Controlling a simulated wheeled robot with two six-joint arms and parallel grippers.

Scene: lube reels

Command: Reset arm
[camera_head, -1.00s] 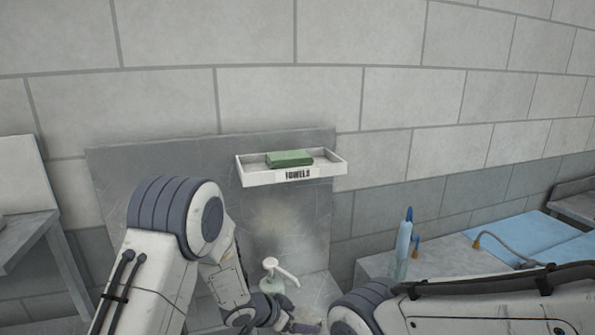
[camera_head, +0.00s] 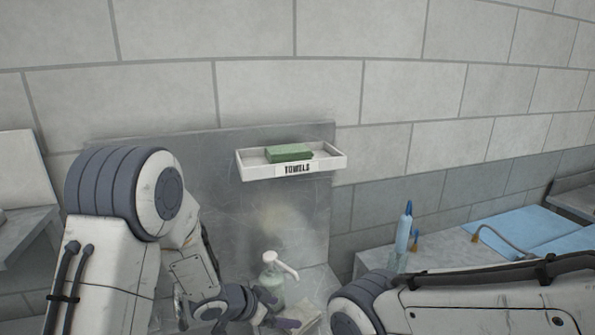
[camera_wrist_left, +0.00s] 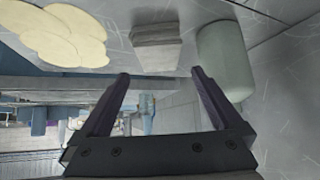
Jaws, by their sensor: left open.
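My left arm comes in from the lower left of the head view. Its gripper (camera_head: 287,319) is low near the bottom edge, just below and in front of a pale green pump bottle (camera_head: 274,284) with a white pump top. In the left wrist view the left gripper (camera_wrist_left: 161,80) has its two dark fingers spread, with nothing between them. A grey block (camera_wrist_left: 157,48) lies beyond the fingertips, and a pale green cylinder (camera_wrist_left: 222,60), probably the pump bottle, is beside the right finger. My right arm crosses the lower right of the head view; its gripper is hidden or outside the picture.
A white shelf labelled TOWELS (camera_head: 247,172) holds a green block (camera_head: 289,152) on the wall. A blue-topped bottle (camera_head: 403,231) stands on a counter at right, near blue sheets (camera_head: 525,232). Cream round pieces (camera_wrist_left: 62,38) lie at the wrist view's upper left.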

